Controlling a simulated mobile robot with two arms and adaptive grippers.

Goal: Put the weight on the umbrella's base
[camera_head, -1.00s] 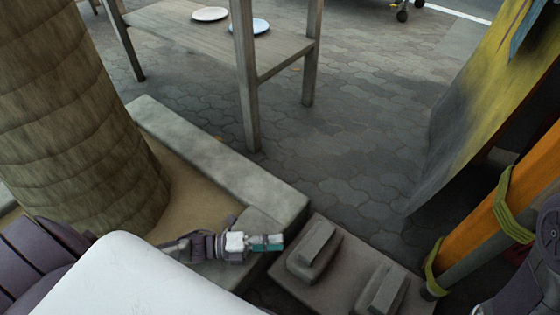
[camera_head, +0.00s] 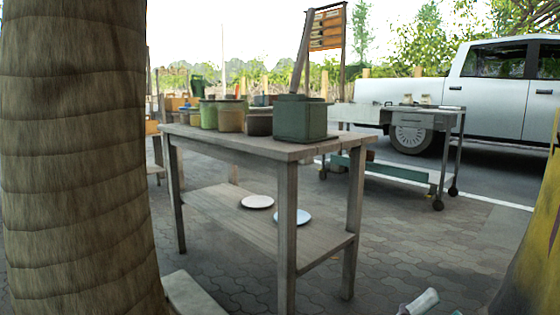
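No weight and no umbrella base show in the head view now; the area below the picture's bottom edge is out of view. A pale, teal-tinted piece at the bottom edge, right of centre, looks like a fingertip of my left gripper (camera_head: 422,303). Its tip points up and right. The rest of that gripper is cut off, so I cannot tell whether it is open or holds anything. My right gripper is not in view.
A wooden table (camera_head: 240,147) holds several pots, including a dark green square one (camera_head: 300,120). Two plates lie on its lower shelf. A thick trunk (camera_head: 80,160) stands left. A yellow surface (camera_head: 535,245) borders the right. A wheeled cart (camera_head: 425,125) and white truck (camera_head: 500,80) stand behind.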

